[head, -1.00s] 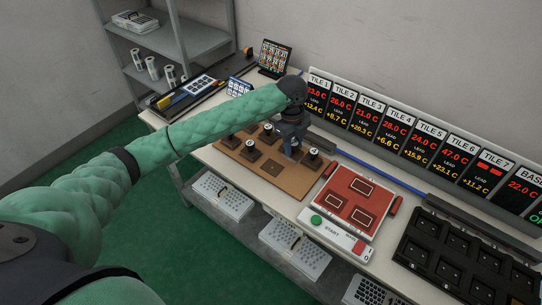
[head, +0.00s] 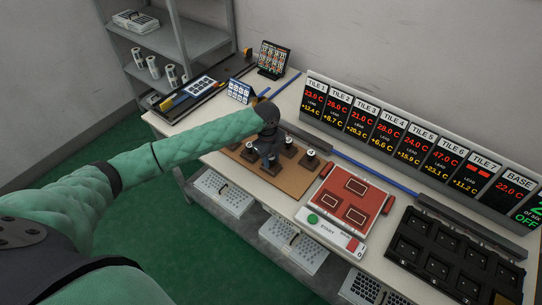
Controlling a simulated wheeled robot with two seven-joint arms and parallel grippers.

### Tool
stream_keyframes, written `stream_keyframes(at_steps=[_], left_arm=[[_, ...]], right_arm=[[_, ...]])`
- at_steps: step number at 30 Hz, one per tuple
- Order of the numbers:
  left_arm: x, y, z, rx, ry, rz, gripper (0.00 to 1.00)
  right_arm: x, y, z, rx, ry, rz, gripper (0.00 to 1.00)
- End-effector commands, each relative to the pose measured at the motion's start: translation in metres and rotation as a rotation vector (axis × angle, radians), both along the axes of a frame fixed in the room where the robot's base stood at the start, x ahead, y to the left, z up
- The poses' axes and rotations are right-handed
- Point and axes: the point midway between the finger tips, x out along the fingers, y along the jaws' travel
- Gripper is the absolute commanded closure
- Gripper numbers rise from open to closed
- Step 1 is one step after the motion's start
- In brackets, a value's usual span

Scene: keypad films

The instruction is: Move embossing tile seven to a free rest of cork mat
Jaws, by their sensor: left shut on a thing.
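The brown cork mat (head: 299,185) lies on the bench with several dark tile stamps with white-topped knobs standing on it. One at its right (head: 310,158) carries what looks like a 4, and another (head: 289,149) stands behind the gripper. My left gripper (head: 268,155) points down over the mat's front middle. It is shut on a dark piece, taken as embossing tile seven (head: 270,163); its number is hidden. The gripper covers part of the mat, and whether the piece touches it I cannot tell. My right gripper is out of view.
A red press plate (head: 355,198) with white outlines and a green start button is right of the mat. A black slotted rack (head: 440,258) stands further right. The display board (head: 420,150) runs along the back; its tile 7 panel shows a red bar instead of a temperature.

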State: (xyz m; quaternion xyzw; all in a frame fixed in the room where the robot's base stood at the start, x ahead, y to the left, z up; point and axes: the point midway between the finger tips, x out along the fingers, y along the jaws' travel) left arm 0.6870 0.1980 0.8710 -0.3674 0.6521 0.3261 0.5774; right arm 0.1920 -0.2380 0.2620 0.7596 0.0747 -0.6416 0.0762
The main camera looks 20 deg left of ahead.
Motion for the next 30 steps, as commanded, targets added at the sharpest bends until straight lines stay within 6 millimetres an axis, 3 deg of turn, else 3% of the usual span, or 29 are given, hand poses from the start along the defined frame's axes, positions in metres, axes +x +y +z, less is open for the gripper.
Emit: stream_keyframes(at_steps=[12,13,15,16,24,30], left_arm=[[0.0,0.0,-0.004,0.0,0.0,0.0,0.95],[0.0,0.0,-0.004,0.0,0.0,0.0,0.62],[0.0,0.0,-0.004,0.0,0.0,0.0,0.49],[0.0,0.0,-0.004,0.0,0.0,0.0,0.46],[0.0,0.0,-0.003,0.0,0.0,0.0,0.46],[0.002,0.002,0.008,0.0,-0.001,-0.001,0.46]], right_arm=[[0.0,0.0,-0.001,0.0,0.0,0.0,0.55],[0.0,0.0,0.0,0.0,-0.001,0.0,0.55],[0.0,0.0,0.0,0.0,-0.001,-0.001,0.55],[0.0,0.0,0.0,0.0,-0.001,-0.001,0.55],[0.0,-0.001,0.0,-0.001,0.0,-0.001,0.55],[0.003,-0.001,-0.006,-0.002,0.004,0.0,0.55]])
